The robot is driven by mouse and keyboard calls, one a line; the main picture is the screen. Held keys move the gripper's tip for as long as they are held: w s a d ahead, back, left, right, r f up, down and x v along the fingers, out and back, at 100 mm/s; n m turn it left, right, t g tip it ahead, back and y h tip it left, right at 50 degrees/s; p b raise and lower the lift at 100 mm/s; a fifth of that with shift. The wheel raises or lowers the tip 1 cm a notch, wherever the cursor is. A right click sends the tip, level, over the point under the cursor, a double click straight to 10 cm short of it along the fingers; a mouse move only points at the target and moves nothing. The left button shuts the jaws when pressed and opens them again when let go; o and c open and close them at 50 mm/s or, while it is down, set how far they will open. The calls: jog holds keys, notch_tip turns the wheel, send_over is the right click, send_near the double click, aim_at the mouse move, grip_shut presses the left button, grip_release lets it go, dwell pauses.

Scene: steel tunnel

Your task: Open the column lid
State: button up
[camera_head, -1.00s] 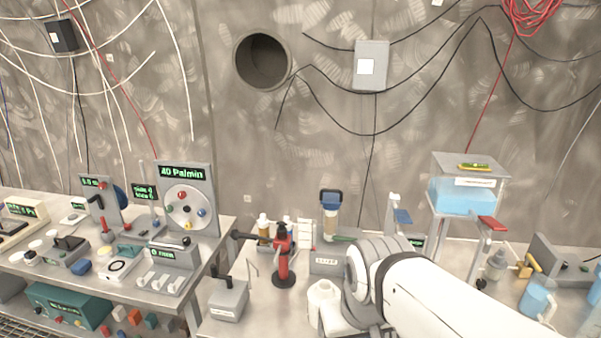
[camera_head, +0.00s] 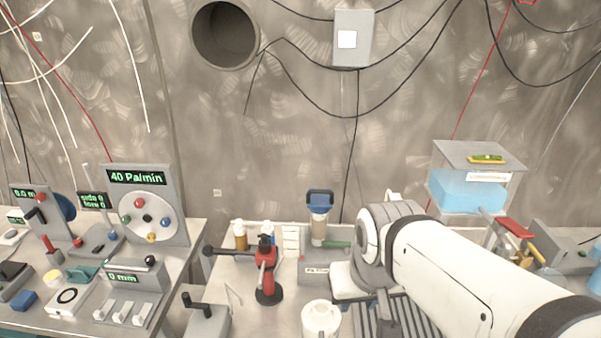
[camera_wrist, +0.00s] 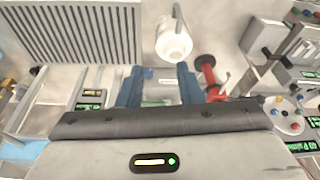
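The column (camera_head: 319,228) stands upright at the back of the bench in the head view. It is a clear tube with tan filling, and its dark blue lid (camera_head: 320,198) sits on top. My gripper (camera_wrist: 159,84) is open, with its two blue fingers apart and nothing clearly held between them. In the head view my white arm reaches in from the lower right and hides the gripper's fingertips. A small blue patch shows between the fingers in the wrist view; I cannot tell whether it is the lid.
A red stand-like tool (camera_head: 267,272) and a white jar (camera_head: 320,319) stand in front of the column. A labelled grey box (camera_head: 317,271) sits close before it. A blue tank (camera_head: 467,192) stands at right, and a dial panel (camera_head: 150,205) at left.

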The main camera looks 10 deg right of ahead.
jog(key=w+d+r+m, duration=0.1)
jog(key=w+r+m, duration=0.2)
jog(key=w, duration=0.2)
jog(key=m+g+b, duration=0.1)
jog(key=m+b, duration=0.1)
jog(key=m, duration=1.5)
send_near(319, 191)
jog(key=f, duration=0.3)
jog(key=w+f, duration=0.1)
jog(key=f, duration=0.1)
jog(key=w+f, duration=0.1)
jog(key=f, duration=0.1)
jog(key=shift+f+p, duration=0.25)
jog(key=shift+p, duration=0.15)
jog(key=shift+c, duration=0.3)
jog(key=shift+s, duration=0.1)
grip_shut()
